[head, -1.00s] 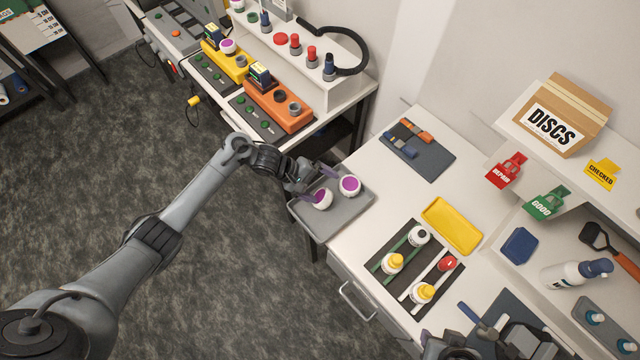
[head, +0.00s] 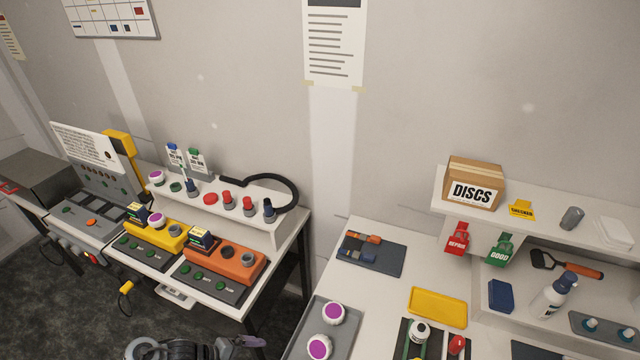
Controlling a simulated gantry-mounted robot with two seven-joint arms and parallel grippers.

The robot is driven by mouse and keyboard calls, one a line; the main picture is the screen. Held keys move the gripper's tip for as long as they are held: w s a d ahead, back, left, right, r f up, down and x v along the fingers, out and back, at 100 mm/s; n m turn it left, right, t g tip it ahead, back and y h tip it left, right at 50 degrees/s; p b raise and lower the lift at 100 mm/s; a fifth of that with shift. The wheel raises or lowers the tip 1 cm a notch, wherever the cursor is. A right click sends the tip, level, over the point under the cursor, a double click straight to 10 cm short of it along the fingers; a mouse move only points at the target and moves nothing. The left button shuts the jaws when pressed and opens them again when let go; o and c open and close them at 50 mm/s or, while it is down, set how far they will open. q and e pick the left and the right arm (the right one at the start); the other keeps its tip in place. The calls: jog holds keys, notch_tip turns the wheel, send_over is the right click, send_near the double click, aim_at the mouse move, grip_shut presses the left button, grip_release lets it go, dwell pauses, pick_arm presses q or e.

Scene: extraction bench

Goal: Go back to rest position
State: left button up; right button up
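My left gripper (head: 248,343) shows only in part at the bottom edge of the head view, in front of the orange station and left of the grey tray (head: 305,344). Its fingers are cut off by the frame, so I cannot tell whether it is open or shut. Two white pucks with purple tops, a far one (head: 333,313) and a near one (head: 319,346), sit on the grey tray, apart from the gripper. My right gripper is out of view.
An orange station (head: 225,262) and a yellow station (head: 159,234) stand on the left bench. On the right bench lie a yellow tray (head: 437,307) and a dark mat (head: 371,255). A shelf holds the DISCS box (head: 473,184). Free floor shows at lower left.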

pick_arm(q)
jog(key=s+d+p, duration=0.6)
jog(key=s+d, duration=0.7)
jog(key=s, duration=0.4)
jog(key=s+a+r+m+y+p, duration=0.1)
jog(key=s+a+r+m+y, duration=0.2)
jog(key=a+r+m, duration=0.3)
jog(key=s+a+r+m+y+p, duration=0.1)
jog(key=s+a+r+m+y, duration=0.2)
jog(key=r, duration=1.1)
jog(key=a+m+y, duration=0.2)
jog(key=a+m, duration=0.1)
jog(key=a, duration=0.1)
jog(key=shift+a+r+m+t+p, duration=0.15)
jog(key=shift+a+m+t+p, duration=0.15)
jog(key=shift+a+p, duration=0.1)
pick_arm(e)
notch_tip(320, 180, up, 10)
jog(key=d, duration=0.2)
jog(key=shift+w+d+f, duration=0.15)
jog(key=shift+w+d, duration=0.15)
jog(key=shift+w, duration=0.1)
